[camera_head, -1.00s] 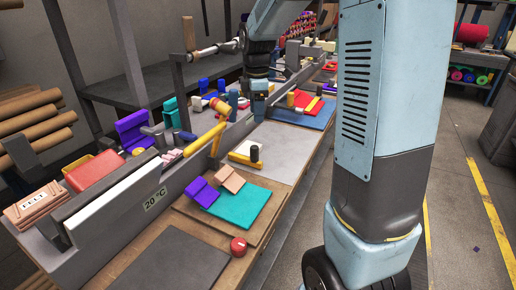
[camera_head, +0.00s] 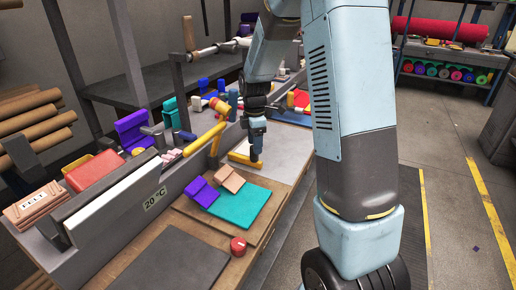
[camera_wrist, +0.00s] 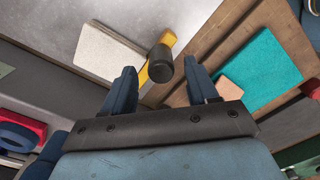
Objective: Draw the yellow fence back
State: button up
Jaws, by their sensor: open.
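The yellow fence (camera_head: 240,158) is a low bar on the grey worktop, beyond the teal felt. In the wrist view the yellow fence (camera_wrist: 172,40) carries a dark round knob (camera_wrist: 160,66) and lies beside a pale slab (camera_wrist: 108,52). My gripper (camera_wrist: 160,68) is open, with one finger on each side of the knob as seen from the wrist. I cannot tell whether the fingers touch it or how far above it they are. In the head view my gripper (camera_head: 256,148) hides most of the knob.
A teal felt sheet (camera_head: 238,206) with purple and peach pieces lies on a wooden board in front. A red knob (camera_head: 238,246) stands near the bench edge. A grey wall with a long yellow rod (camera_head: 205,138) runs along the left.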

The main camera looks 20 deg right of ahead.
jog(key=shift+f, duration=1.4)
grip_shut()
